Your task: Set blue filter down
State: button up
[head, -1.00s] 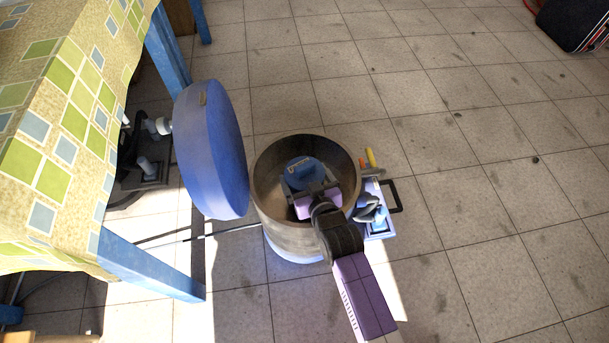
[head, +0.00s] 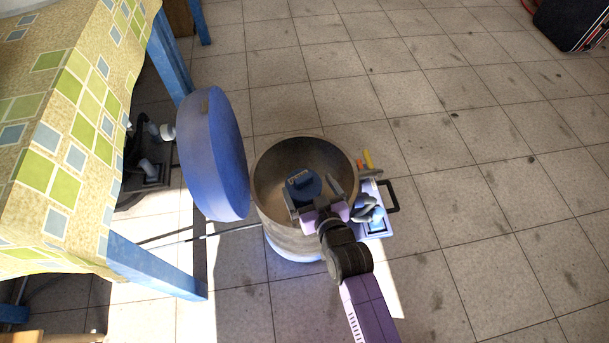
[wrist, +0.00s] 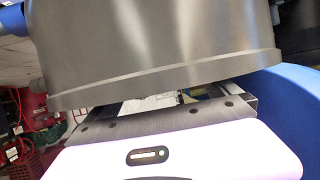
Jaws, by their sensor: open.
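The blue filter (head: 305,186), a round blue disc with a small grip on top, is inside the round grey-brown container (head: 262,178) in the head view. My gripper (head: 313,192) is at the container's mouth, its two fingers spread apart on the near side of the filter. The fingers are open and not closed on the filter's grip. The near part of the filter is partly hidden by my gripper. How the filter rests on the bottom is not clear. In the wrist view a grey curved wall fills the top, above my pale gripper body.
A round blue lid (head: 212,152) stands tilted open at the container's left. A table with a checkered cloth (head: 60,150) and blue legs is at the left. A small pale case (head: 376,226) with a black handle adjoins the container's right.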

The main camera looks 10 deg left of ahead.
jog(key=p+v, duration=0.1)
jog(key=v, duration=0.6)
jog(key=shift+p, duration=0.4)
jog(key=shift+s+r, duration=0.1)
jog(key=s+d+r+m+t+h, duration=0.2)
jog(key=s+d+r+m+h, duration=0.15)
jog(key=s+d, duration=1.15)
jog(key=s+d+r+m+h, duration=0.1)
jog(key=s+d+r, duration=0.1)
jog(key=s+r, duration=0.5)
jog(key=s+d+r+h, duration=0.1)
jog(key=s+d+r, duration=0.2)
jog(key=s+r, duration=0.5)
jog(key=shift+s+d+r+m+t, duration=0.15)
jog(key=shift+s+r+m+t, duration=0.05)
jog(key=shift+r+m+t, duration=0.25)
jog(key=shift+r, duration=0.1)
